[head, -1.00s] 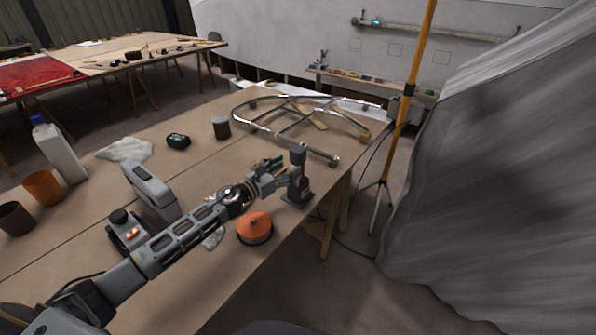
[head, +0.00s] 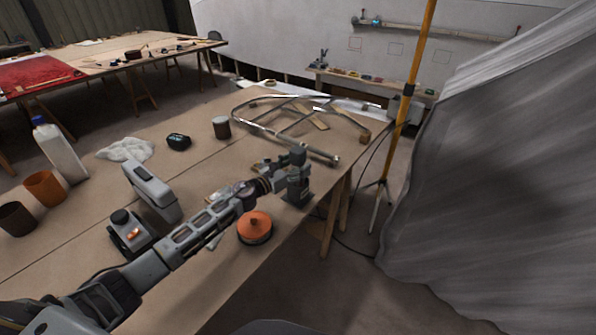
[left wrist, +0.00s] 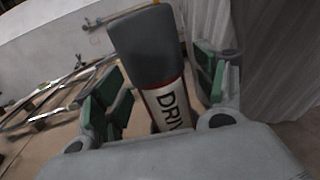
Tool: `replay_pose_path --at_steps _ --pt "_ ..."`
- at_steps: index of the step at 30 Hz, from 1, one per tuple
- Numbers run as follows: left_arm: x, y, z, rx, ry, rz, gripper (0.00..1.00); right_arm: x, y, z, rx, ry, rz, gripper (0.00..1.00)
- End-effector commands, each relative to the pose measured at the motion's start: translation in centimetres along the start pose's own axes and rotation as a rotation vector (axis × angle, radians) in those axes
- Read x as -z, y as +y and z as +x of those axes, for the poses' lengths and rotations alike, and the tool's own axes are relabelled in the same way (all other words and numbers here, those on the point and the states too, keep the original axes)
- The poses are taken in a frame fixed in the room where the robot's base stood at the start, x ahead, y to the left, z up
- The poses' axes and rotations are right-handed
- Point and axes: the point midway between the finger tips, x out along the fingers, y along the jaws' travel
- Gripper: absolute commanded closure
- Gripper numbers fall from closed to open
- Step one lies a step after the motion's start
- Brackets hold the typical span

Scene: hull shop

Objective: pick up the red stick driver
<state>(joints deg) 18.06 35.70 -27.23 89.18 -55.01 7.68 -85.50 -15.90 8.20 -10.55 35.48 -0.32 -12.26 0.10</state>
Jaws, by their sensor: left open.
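The stick driver (head: 298,157) stands upright near the right edge of the table. It has a dark grey top, and in the left wrist view the driver (left wrist: 168,100) shows a thin red band and a white label with "DRIV". Its lower part is hidden there by my gripper body. My left gripper (head: 282,172) is at the driver from the left in the head view. In the left wrist view my left gripper (left wrist: 158,90) is open, with green-padded fingers on either side of the driver and gaps showing at both sides. My right gripper is not in view.
An orange round tin (head: 255,227) sits just in front of my left forearm. A bent metal tube frame (head: 285,122) lies behind the driver. A grey upright case (head: 151,190) and a dark device (head: 129,233) stand left. A yellow pole (head: 413,80) and grey sheet (head: 500,170) are right.

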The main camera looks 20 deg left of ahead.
Motion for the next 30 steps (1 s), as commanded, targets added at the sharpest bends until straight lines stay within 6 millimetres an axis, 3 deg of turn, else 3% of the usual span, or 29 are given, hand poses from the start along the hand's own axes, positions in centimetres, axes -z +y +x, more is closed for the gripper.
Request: replay_pose_path --at_steps 4,19,30 --pt "-0.01 -0.05 0.58 0.001 0.0 0.0 0.29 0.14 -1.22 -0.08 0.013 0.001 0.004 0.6" --pt "0.02 -0.03 0.62 0.0 0.0 0.0 0.3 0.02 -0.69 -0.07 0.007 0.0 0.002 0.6" --pt "0.02 -0.03 0.61 0.0 0.0 0.0 0.78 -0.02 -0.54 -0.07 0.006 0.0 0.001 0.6"
